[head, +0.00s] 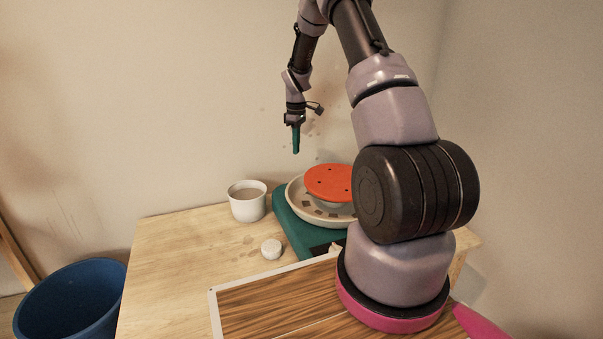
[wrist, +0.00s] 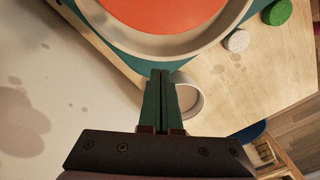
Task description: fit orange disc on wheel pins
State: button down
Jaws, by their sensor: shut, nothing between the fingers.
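The orange disc (head: 328,181) lies over the pottery wheel, inside its pale splash pan (head: 296,201). Small dark holes show in its top. It also shows in the wrist view (wrist: 165,10) at the top edge. The wheel's teal base (head: 291,228) stands on the table. The wheel pins are hidden, and I cannot tell whether they sit in the holes. My gripper (head: 296,151) is shut and empty, in the air above and left of the disc, apart from it. Its teal fingers are together in the wrist view (wrist: 160,75).
A white cup (head: 247,207) of greyish liquid stands left of the wheel. A pale round lump (head: 271,249) lies on the wooden table (head: 190,255). A green round sponge-like piece (wrist: 277,12) shows in the wrist view. A blue bin (head: 70,303) stands at the lower left.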

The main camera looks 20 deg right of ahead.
aim_at(307, 173)
jog(key=f, duration=0.3)
jog(key=a+f, duration=0.1)
jog(key=f, duration=0.2)
jog(key=a+f, duration=0.1)
jog(key=f, duration=0.1)
jog(key=shift+w+f, duration=0.4)
jog(key=shift+s+d+f, duration=0.2)
jog(key=shift+s+d, duration=0.5)
jog(key=shift+d, duration=0.1)
jog(key=shift+s+d+f, duration=0.2)
jog(key=shift+s+d, duration=0.45)
jog(key=shift+d, duration=0.1)
jog(key=shift+s+d, duration=0.75)
